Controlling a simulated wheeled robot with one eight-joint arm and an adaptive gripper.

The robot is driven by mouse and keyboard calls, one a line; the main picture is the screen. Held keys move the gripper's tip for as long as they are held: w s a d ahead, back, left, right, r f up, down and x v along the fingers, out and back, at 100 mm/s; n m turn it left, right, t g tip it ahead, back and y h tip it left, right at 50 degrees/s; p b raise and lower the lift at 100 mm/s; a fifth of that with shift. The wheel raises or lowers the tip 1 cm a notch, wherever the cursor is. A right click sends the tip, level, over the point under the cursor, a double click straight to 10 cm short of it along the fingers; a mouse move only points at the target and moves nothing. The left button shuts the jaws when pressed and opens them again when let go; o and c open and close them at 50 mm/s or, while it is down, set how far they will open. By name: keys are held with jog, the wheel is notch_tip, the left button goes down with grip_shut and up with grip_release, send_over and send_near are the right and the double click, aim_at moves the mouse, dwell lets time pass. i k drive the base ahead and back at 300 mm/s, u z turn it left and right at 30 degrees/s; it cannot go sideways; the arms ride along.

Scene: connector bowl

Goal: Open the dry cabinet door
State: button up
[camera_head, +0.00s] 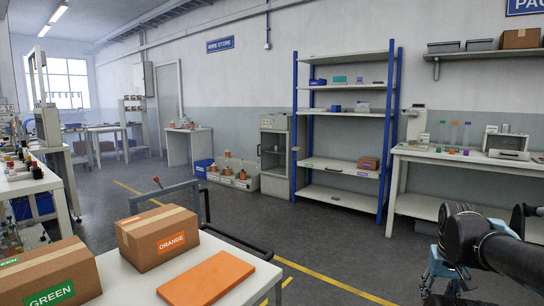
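The dry cabinet is most likely the small grey cabinet (274,124) against the back wall, just left of the blue-framed shelf. Its front has a dark glass door (273,150) that looks closed. A small handle-like detail shows at the door's left edge, too small to make out well. My gripper (446,292) is at the lower right, in the foreground and far from the cabinet. It is partly cut off by the bottom edge and partly hidden by my dark arm, so its fingers cannot be made out.
A white cart (128,284) with an orange-labelled box (157,236), a green-labelled box (46,274) and an orange slab (206,279) stands in front at left. The blue-framed shelf (340,87) adjoins the cabinet. Grey floor (310,235) with yellow lines lies open between.

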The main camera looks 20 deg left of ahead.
aim_at(260, 145)
jog(key=u, duration=0.45)
jog(key=i, duration=1.75)
jog(key=u, duration=0.75)
jog(key=i, duration=2.7)
jog(key=z, duration=0.25)
jog(key=i, duration=1.4)
jog(key=z, duration=0.5)
jog(key=i, duration=0.85)
jog(key=z, duration=0.2)
